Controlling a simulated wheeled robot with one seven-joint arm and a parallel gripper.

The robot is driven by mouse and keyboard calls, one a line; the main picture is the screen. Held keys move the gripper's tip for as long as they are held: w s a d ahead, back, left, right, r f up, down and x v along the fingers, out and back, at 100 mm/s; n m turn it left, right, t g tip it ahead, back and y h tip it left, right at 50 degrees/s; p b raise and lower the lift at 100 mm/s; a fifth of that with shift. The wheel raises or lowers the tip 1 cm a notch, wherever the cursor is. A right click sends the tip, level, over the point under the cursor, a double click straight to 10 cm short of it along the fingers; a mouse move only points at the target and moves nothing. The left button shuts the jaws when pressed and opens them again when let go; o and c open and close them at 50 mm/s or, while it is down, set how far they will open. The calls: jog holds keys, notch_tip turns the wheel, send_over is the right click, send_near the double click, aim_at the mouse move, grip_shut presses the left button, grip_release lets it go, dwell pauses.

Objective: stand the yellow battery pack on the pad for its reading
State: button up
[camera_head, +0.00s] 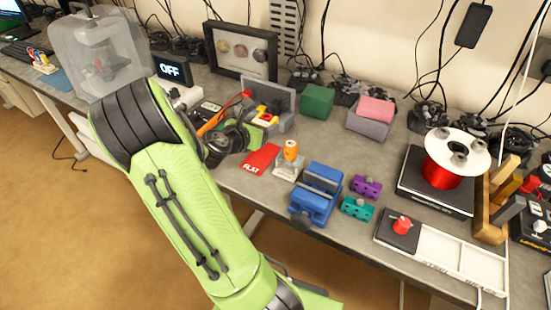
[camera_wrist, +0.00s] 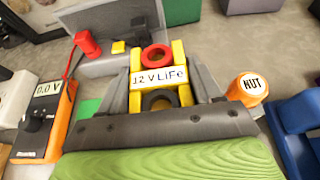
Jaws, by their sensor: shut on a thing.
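My gripper (camera_wrist: 160,92) is shut on the yellow battery pack (camera_wrist: 183,94), with one grey finger on each side. The pack has a white "12 V LiFe" label, a red ring at its far end and a dark ring at the near end. In the head view the pack (camera_head: 267,119) shows partly behind my wrist, in front of a grey upright panel (camera_head: 283,103). In the wrist view a grey surface before this panel holds a red block with a red lead (camera_wrist: 87,44); I cannot tell whether this is the pad, or whether the pack touches it.
An orange meter (camera_wrist: 52,125) reading 0.0 V stands at left. A red "FLAT" card (camera_head: 260,158), an orange-topped "NUT" item (camera_head: 291,149) and a blue vise (camera_head: 316,196) are right of my gripper. Green (camera_head: 317,101) and pink (camera_head: 376,109) blocks stand farther back.

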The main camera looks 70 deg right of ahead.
aim_at(263, 155)
notch_tip(263, 155, down, 8)
jog(key=b, duration=0.2)
jog(key=shift+w+r+b, duration=0.1)
jog(key=shift+b, duration=0.25)
jog(key=o, duration=1.3)
